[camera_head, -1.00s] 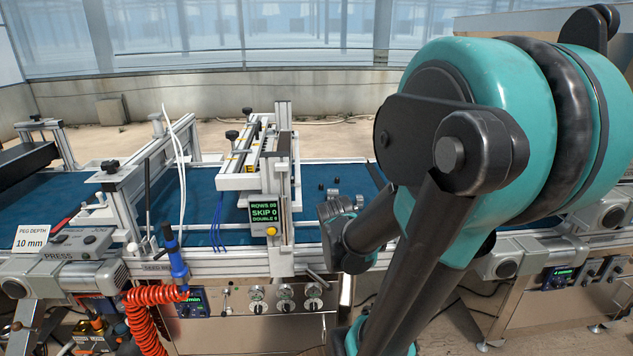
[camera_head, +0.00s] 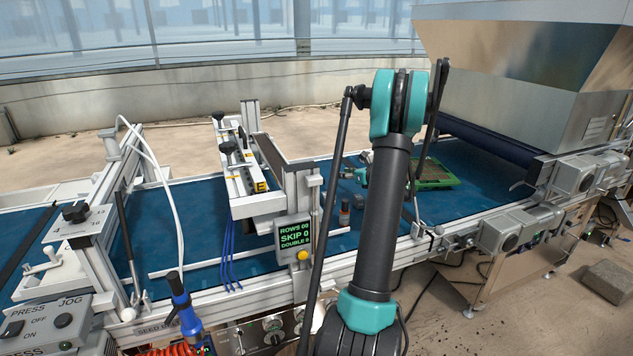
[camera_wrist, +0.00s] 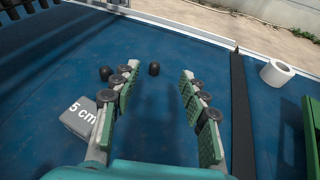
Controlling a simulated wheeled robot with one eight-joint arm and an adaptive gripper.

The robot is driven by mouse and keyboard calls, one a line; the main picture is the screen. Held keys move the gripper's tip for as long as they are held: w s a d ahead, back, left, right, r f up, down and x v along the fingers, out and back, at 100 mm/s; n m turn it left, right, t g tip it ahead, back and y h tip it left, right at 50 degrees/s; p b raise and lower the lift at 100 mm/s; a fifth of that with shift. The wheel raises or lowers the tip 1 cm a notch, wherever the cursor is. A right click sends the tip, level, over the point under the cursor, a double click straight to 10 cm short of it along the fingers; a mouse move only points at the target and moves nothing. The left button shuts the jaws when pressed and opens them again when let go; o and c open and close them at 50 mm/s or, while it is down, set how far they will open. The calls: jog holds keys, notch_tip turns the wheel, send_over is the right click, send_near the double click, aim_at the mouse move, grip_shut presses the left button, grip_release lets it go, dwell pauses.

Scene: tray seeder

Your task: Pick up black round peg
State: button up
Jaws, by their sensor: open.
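Two small black pegs stand on the blue belt in the wrist view. One black peg (camera_wrist: 154,68) is between the lines of my fingers, just beyond the tips. The other black peg (camera_wrist: 106,73) is left of the left finger. Both look rounded; I cannot clearly tell their shapes apart. My gripper (camera_wrist: 159,76) is open and empty, its green-padded fingers either side of clear belt. In the head view my gripper (camera_head: 355,173) is low over the belt, partly hidden by my arm, and I cannot make out the pegs there.
A grey block marked 5 cm (camera_wrist: 82,120) lies beside my left finger. A dark strip, a white roll (camera_wrist: 276,72) and a green tray (camera_wrist: 313,125) are to the right. The metering frame with a display (camera_head: 293,236) stands left of my arm.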

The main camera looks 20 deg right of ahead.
aim_at(326, 185)
jog(key=f, duration=0.1)
jog(key=f+n, duration=0.1)
jog(key=f+g, duration=0.1)
jog(key=shift+s+d, duration=0.25)
jog(key=shift+w+a+f+n, duration=0.1)
jog(key=shift+w+f+n, duration=0.1)
jog(key=shift+f+n, duration=0.15)
jog(key=x, duration=1.1)
jog(key=shift+a, duration=0.2)
jog(key=c, duration=0.8)
